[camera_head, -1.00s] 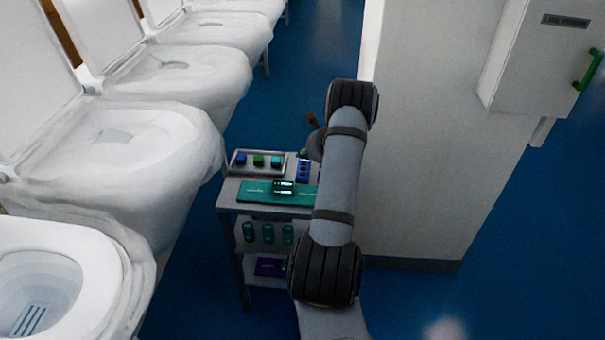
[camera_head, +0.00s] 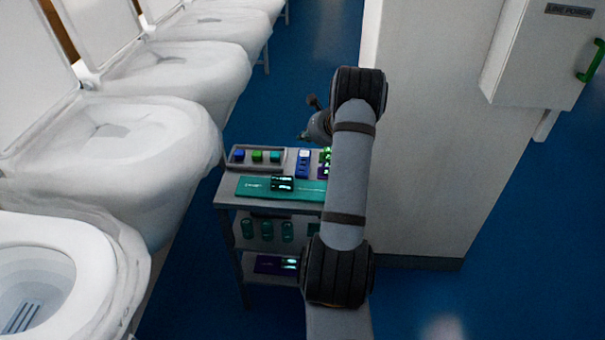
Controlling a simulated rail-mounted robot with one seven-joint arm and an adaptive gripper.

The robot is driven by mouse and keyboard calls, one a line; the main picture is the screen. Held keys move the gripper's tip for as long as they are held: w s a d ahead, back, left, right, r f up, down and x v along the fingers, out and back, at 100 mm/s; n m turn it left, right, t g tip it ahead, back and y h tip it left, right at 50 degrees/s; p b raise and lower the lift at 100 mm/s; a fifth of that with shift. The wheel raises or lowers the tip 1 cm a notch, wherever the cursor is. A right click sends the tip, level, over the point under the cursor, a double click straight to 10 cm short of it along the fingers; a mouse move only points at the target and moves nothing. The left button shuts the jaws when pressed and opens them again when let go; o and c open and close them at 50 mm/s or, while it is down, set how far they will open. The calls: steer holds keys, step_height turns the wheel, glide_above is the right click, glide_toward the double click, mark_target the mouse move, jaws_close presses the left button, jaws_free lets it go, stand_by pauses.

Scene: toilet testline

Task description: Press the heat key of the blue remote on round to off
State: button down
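The blue remote (camera_head: 303,163) lies on the top of the small grey cart, right of the tray of coloured blocks. Its keys are too small to read, so I cannot tell the heat key or its setting. My gripper (camera_head: 304,137) is at the far edge of the cart top, just beyond the remote's far end. It is small and partly hidden by my arm, and whether its fingers are open or shut does not show. No contact with the remote can be made out.
A tray (camera_head: 233,164) holds blue, green and teal blocks. A dark device (camera_head: 282,184) stands on a teal mat (camera_head: 250,187). A purple item with green lights (camera_head: 325,165) is partly behind my arm. Toilets (camera_head: 150,140) line the left; a white wall (camera_head: 420,150) stands close right.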

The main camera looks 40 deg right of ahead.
mark_target(303, 169)
steer(key=m, duration=0.3)
steer(key=a+m, duration=0.1)
steer(key=m, duration=0.1)
steer(key=shift+s+r, duration=0.1)
steer(key=shift+s, duration=0.2)
step_height(303, 169, down, 9)
steer(key=b, duration=0.7)
steer(key=shift+b, duration=0.4)
stand_by(0.9)
steer(key=shift+f+b, duration=0.35)
